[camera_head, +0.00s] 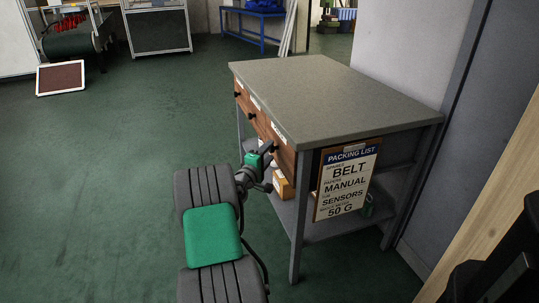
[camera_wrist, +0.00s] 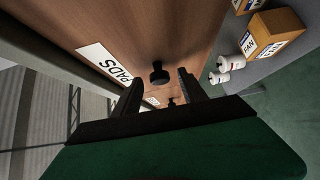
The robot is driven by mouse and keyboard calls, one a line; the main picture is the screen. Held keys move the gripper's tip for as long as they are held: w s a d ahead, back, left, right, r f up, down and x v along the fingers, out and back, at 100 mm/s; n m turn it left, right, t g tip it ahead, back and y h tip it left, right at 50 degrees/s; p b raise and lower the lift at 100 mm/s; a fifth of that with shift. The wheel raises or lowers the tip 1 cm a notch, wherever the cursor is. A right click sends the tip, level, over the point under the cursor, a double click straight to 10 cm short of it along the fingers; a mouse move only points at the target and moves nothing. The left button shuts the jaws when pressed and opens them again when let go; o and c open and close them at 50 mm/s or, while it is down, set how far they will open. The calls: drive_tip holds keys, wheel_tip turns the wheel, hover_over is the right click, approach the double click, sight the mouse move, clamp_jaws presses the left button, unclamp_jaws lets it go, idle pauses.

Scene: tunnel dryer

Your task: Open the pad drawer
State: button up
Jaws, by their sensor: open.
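The pad drawer has a brown wood front (camera_wrist: 110,25) with a white label reading "PADS" (camera_wrist: 108,64) and a round black knob (camera_wrist: 158,73). In the head view it appears to be the nearest drawer (camera_head: 285,158) of the grey-topped bench, and it looks shut. My gripper (camera_wrist: 161,79) is open, with one dark finger on each side of the knob in the picture. I cannot tell whether the fingertips reach around the knob or touch it. In the head view my gripper (camera_head: 271,152) is at the drawer front, partly hiding it.
The bench (camera_head: 335,90) has more drawers farther along, with black knobs (camera_head: 238,94). Its lower shelf holds cardboard boxes (camera_wrist: 273,34) and white bottles (camera_wrist: 228,67). The green floor (camera_head: 130,140) left of the bench is clear.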

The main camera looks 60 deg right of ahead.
drive_tip(key=shift+d, duration=0.7)
drive_tip(key=shift+c, duration=0.5)
clamp_jaws()
idle(0.4)
